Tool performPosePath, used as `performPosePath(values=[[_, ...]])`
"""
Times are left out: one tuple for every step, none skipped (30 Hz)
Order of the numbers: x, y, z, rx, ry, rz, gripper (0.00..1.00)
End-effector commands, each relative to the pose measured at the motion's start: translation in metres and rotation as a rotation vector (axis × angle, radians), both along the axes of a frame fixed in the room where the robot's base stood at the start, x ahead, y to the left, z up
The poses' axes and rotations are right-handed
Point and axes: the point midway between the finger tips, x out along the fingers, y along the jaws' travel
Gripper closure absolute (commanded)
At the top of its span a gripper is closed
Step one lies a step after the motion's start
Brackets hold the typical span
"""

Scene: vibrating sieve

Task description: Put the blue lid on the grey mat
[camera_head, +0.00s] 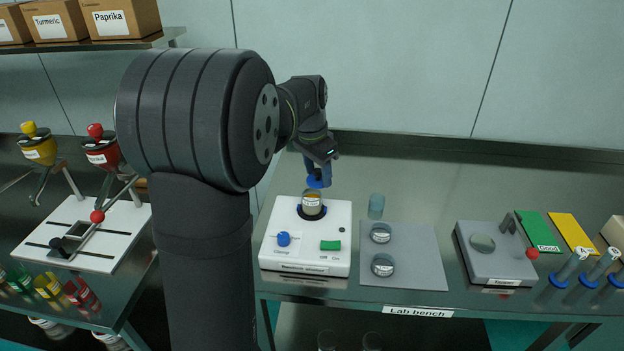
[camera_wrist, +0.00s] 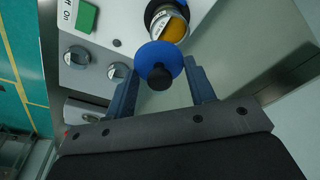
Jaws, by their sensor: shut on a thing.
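The blue lid (camera_head: 315,182) is in my gripper (camera_head: 322,172), just above the jar. In the wrist view the lid (camera_wrist: 174,55) is a blue disc with a black knob, between the two blue fingers of my gripper (camera_wrist: 162,78). The jar (camera_head: 312,204) holds yellow-brown powder and stands in the white sieve machine (camera_head: 340,217). The wrist view shows the orange contents of the jar (camera_wrist: 175,28) beyond the lid's edge. Whether lid and jar touch is hard to tell. The grey mat (camera_head: 415,283) lies right of the machine.
A grey device (camera_head: 490,262) stands farther right.

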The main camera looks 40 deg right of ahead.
Motion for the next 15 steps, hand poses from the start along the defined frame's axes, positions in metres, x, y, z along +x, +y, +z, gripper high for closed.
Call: performPosePath(values=[[-0.014,-0.003,0.009,-0.003,-0.003,-0.006,0.73],[-0.021,-0.005,0.014,-0.004,-0.003,-0.007,0.73],[-0.03,-0.007,0.02,-0.005,-0.003,-0.006,0.73],[-0.037,-0.008,0.024,-0.004,-0.003,-0.007,0.73],[-0.044,-0.009,0.028,-0.004,-0.002,-0.006,0.73],[-0.053,-0.011,0.033,-0.003,-0.002,-0.006,0.73],[-0.058,-0.012,0.036,-0.003,-0.002,-0.005,0.73],[-0.064,-0.013,0.039,-0.003,-0.002,-0.005,0.73],[-0.07,-0.014,0.043,-0.003,-0.003,-0.005,0.73],[-0.075,-0.015,0.046,-0.002,-0.002,-0.005,0.73],[-0.078,-0.016,0.048,-0.002,-0.002,-0.004,0.73],[-0.083,-0.017,0.051,-0.001,-0.001,-0.003,0.73],[-0.086,-0.017,0.052,-0.002,-0.001,-0.003,0.73],[-0.089,-0.018,0.054,-0.002,-0.002,-0.004,0.73],[-0.092,-0.02,0.055,-0.001,-0.002,-0.004,0.73]])
